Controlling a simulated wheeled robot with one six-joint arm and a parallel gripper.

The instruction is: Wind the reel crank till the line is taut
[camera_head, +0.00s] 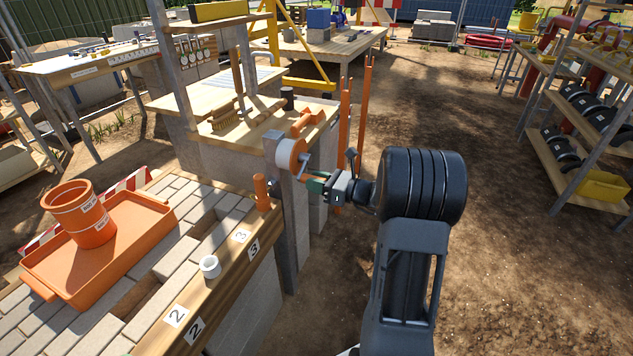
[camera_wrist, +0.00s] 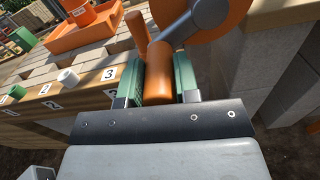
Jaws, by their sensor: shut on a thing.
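The reel (camera_head: 289,157), with a white drum and an orange side disc, is mounted on a grey post (camera_head: 275,200) at the end of the brick bench. Its orange disc (camera_wrist: 232,18) and grey crank arm (camera_wrist: 205,14) fill the top of the wrist view. My gripper (camera_head: 317,185) reaches the crank from the right in the head view. In the wrist view, its green jaws (camera_wrist: 158,82) are shut on the orange crank handle (camera_wrist: 158,70), one on each side. I cannot make out the line or whether it is taut.
An orange peg (camera_head: 262,190) stands on the bench edge beside the reel. A white cup (camera_head: 209,267) and an orange tray (camera_head: 100,250) holding an orange bucket (camera_head: 80,215) are on the bench. Orange uprights (camera_head: 365,110) stand behind my wrist. Open dirt ground lies to the right.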

